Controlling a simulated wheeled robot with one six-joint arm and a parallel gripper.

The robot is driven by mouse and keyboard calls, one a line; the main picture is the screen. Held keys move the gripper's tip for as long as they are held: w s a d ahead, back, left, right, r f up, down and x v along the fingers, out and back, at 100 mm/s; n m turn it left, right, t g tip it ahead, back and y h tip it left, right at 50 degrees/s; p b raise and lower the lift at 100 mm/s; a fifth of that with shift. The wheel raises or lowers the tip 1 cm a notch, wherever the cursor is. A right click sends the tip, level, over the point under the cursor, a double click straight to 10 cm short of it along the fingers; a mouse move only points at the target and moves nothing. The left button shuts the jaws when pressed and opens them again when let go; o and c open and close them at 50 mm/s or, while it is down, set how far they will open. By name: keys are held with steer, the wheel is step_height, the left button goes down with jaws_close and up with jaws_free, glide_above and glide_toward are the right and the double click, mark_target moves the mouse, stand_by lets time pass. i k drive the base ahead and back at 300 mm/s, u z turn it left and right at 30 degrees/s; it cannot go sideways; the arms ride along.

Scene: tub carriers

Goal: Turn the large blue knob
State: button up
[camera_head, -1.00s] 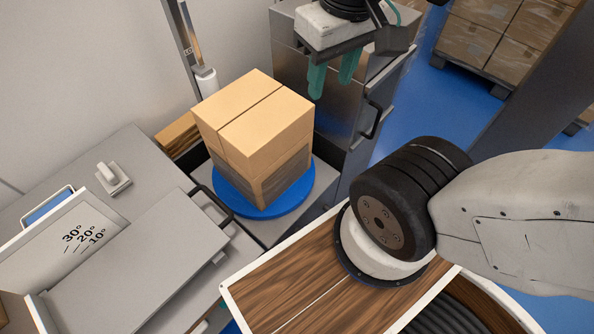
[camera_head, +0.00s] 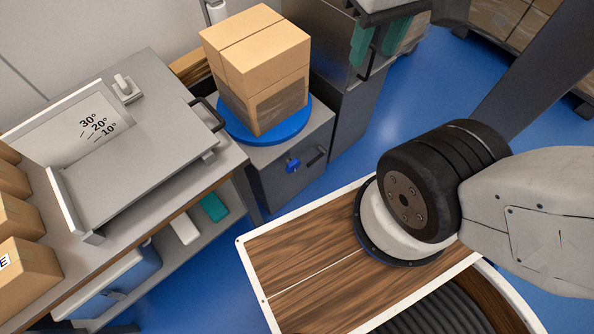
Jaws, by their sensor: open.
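A blue knob (camera_head: 292,165) sits on the front face of a grey cabinet (camera_head: 268,190), below a blue round plate (camera_head: 235,125). It is the only blue knob I can make out, and it looks small from here. My gripper (camera_head: 378,52) is at the top edge, right of and above the knob in the picture. Its two green fingers are spread apart with nothing between them, and its upper part is cut off. It is clear of the knob.
A cardboard box (camera_head: 258,62) stands on the blue plate. The cabinet has a dark handle (camera_head: 315,155) right of the knob. A grey bench (camera_head: 150,130) with an angle-marked plate stands at left. Blue floor (camera_head: 325,185) is clear in front of the cabinet.

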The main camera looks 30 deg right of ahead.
mark_target(292, 165)
steer(key=u, duration=0.95)
steer(key=k, duration=1.1)
steer(key=z, duration=1.55)
steer(key=i, duration=0.5)
steer(key=u, duration=0.05)
